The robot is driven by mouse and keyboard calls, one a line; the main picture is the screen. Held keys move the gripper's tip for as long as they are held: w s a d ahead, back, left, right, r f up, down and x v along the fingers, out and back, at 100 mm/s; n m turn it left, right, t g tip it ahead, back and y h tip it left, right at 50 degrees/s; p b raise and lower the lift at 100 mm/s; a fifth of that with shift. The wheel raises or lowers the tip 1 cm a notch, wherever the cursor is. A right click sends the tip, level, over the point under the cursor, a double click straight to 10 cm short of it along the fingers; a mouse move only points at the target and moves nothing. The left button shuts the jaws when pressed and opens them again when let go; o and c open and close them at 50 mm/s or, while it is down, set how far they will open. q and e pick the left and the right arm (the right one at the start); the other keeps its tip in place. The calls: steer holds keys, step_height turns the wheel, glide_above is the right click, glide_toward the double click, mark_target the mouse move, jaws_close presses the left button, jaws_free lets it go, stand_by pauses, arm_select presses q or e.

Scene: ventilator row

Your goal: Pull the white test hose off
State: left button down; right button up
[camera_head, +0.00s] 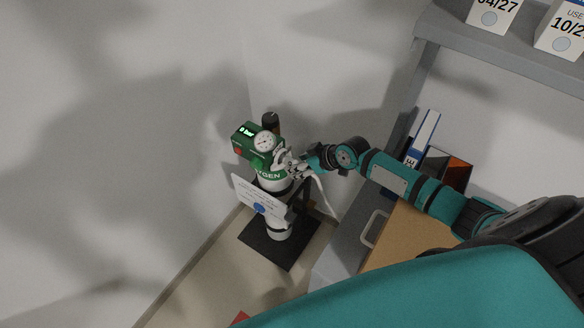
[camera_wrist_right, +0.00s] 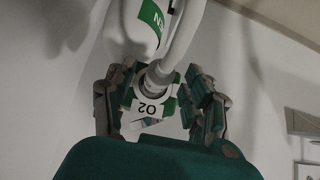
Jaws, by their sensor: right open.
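The white test hose (camera_head: 322,188) hangs down from the front of the oxygen cylinder's regulator in the head view. In the right wrist view the hose (camera_wrist_right: 186,36) curves down to a fitting beside a white label reading O2 (camera_wrist_right: 148,108). My right gripper (camera_head: 297,168) is at the regulator in the head view. In the right wrist view the right gripper (camera_wrist_right: 155,82) is open, with one finger on each side of the hose end and the O2 fitting. I cannot tell whether the fingers touch them. My left gripper is out of view.
The white oxygen cylinder (camera_head: 279,229) stands on a black base plate (camera_head: 288,252) near the wall corner. A green regulator box (camera_head: 248,137) and round gauge (camera_head: 264,141) sit on top. A white sign (camera_head: 246,194) hangs in front. A grey shelf unit (camera_head: 403,97) with binders stands right.

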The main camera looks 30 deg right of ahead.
steer(key=shift+w+a+f, duration=0.15)
steer(key=shift+w+f, duration=0.1)
steer(key=shift+f, duration=0.05)
steer(key=shift+c, duration=0.3)
jaws_close()
stand_by(0.3)
